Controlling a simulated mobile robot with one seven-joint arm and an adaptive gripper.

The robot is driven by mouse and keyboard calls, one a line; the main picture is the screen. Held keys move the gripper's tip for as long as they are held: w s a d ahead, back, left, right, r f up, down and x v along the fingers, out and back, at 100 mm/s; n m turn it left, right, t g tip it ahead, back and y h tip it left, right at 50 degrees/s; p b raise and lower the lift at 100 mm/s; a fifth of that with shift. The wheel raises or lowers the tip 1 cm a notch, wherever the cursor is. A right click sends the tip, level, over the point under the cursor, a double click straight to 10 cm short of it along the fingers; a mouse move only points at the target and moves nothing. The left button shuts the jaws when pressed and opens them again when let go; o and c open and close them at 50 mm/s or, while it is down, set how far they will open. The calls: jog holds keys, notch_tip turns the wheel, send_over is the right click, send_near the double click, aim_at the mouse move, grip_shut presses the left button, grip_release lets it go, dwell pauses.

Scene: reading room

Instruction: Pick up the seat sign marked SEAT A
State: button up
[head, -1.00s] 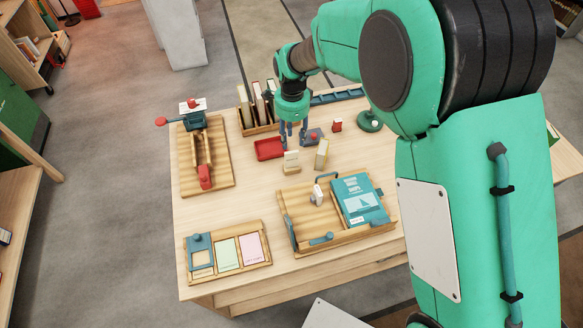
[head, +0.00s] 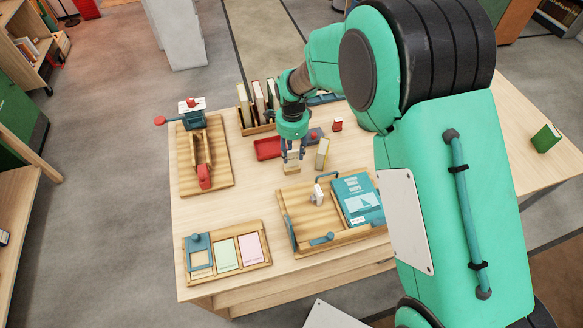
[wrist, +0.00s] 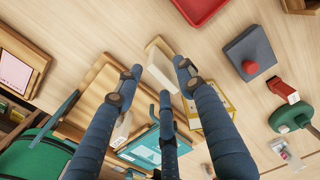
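A small pale sign on a wooden base (head: 292,168) stands on the table directly under my gripper (head: 293,154). In the wrist view this sign (wrist: 160,62) lies between the spread fingertips of my gripper (wrist: 159,80), with a gap around it. My gripper is open and empty. A third white sign (head: 318,194) stands in the wooden tray (head: 300,203). No lettering on the signs is legible, so I cannot tell which one reads SEAT A.
A teal book (head: 356,196) lies in the tray. A red dish (head: 268,148), a blue block with a red knob (wrist: 250,52) and a book rack (head: 258,128) stand behind. A card holder (head: 227,252) is front left.

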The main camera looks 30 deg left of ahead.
aim_at(292, 167)
jog(key=shift+a+f+b, duration=0.1)
jog(key=shift+f+b, duration=0.55)
jog(key=shift+f, duration=1.95)
grip_shut()
